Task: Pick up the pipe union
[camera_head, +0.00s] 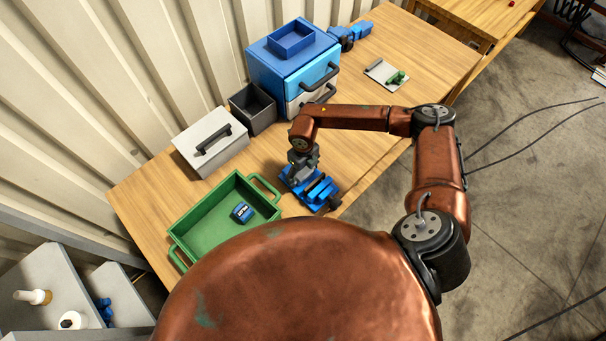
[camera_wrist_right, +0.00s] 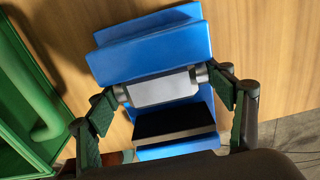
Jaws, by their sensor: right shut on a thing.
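I cannot tell whether the piece still touches the vise. In the head view my right gripper (camera_head: 303,160) is over the vise (camera_head: 322,190), and the union cannot be made out there. My left gripper is not in view.
A green tray (camera_head: 200,206) with a small blue item (camera_head: 242,212) stands left of the vise. Behind are a light grey box (camera_head: 210,140), a dark open bin (camera_head: 253,108) and a blue drawer cabinet (camera_head: 290,68). A small plate (camera_head: 384,74) lies on the bench's far part.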

